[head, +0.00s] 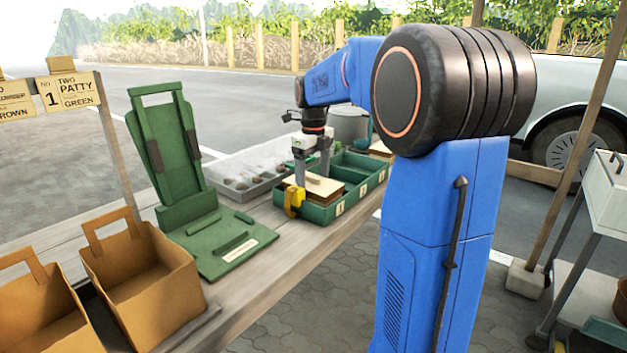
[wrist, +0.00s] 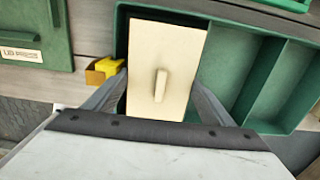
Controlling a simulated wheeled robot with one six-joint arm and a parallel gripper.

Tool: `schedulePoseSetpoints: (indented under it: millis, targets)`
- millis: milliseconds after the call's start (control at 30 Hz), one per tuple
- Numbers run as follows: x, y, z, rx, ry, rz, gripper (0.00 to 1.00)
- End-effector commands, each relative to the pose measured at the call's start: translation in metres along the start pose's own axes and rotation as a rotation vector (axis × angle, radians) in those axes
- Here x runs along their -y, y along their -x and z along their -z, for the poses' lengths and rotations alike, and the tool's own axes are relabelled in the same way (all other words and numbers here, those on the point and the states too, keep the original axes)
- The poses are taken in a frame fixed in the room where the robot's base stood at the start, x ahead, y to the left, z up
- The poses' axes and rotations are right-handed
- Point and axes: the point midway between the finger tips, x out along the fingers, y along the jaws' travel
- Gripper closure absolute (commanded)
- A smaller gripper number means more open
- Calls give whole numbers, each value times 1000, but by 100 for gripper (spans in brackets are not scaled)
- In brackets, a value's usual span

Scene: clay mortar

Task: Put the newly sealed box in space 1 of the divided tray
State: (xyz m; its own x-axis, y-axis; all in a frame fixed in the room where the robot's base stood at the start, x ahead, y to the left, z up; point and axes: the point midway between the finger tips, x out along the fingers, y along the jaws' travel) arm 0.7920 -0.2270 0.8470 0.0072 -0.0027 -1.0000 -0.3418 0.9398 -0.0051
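The sealed box (wrist: 175,50) has a cream lid with a small raised handle. In the head view the box (head: 322,185) is level, at the near left end of the green divided tray (head: 350,206). It is over or partly inside the end compartment, whose front label looks like 1; how deep it sits is unclear. My gripper (head: 313,178) points down with a finger on each side of the box. In the wrist view the gripper's (wrist: 160,78) fingertips lie against the box's two long sides. The tray's other compartments (wrist: 230,62) look empty.
A yellow object (wrist: 108,68) sits at the tray's left end, close to the left finger. A green folding stand (head: 225,242) is to the left, with cardboard carriers (head: 142,275) beyond it. A grey tray of small items (head: 245,172) lies behind.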

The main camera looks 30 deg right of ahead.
Motion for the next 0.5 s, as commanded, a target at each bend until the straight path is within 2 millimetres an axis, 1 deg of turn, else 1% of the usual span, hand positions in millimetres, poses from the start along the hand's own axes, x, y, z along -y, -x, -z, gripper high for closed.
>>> schedulePoseSetpoints:
  millis: [33, 267, 367, 500]
  targets:
    - [0, -6, 1, -9, -1, -6, 18]
    - [0, -5, 1, -11, -1, -8, 18]
    - [0, 3, 1, -11, -1, -7, 18]
    - [1, 28, 0, -6, -1, -4, 18]
